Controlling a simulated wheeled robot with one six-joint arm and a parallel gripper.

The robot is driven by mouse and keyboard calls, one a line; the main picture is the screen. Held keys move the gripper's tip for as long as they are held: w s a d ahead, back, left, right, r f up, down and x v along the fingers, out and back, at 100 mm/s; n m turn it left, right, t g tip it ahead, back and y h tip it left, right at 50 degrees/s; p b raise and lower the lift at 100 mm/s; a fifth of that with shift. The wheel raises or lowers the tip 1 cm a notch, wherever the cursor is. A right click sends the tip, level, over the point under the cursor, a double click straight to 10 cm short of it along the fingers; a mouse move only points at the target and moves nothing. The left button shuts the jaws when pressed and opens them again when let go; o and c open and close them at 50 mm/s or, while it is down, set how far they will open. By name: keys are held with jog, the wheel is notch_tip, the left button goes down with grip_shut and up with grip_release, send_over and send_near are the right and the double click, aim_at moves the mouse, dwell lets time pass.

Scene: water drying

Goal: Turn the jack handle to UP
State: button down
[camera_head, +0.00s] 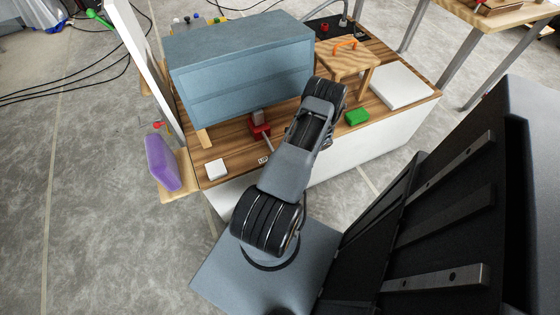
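The red jack (259,124) stands on the wooden table top under the near edge of the blue-grey box, with a grey block on top of it. Its thin jack handle (268,144) slants from the jack toward the table's front edge. A small marked label (263,160) lies near the handle's lower end; its words are too small to read. My arm reaches up to the right of the jack. Only a small dark part, seemingly my gripper (327,142), shows beside the arm, apart from the handle. Its fingers are hidden, so I cannot tell open from shut.
The blue-grey box (240,62) covers much of the wooden table (235,153). A green block (356,117), a small wooden stand (345,58) with an orange handle and a white slab (402,86) are right. A white block (216,169) and purple sponge-like block (161,162) are left.

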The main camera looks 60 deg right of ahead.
jog(key=shift+d, duration=0.1)
dwell(0.4)
jog(key=c, duration=1)
grip_release()
jog(key=shift+c, duration=0.2)
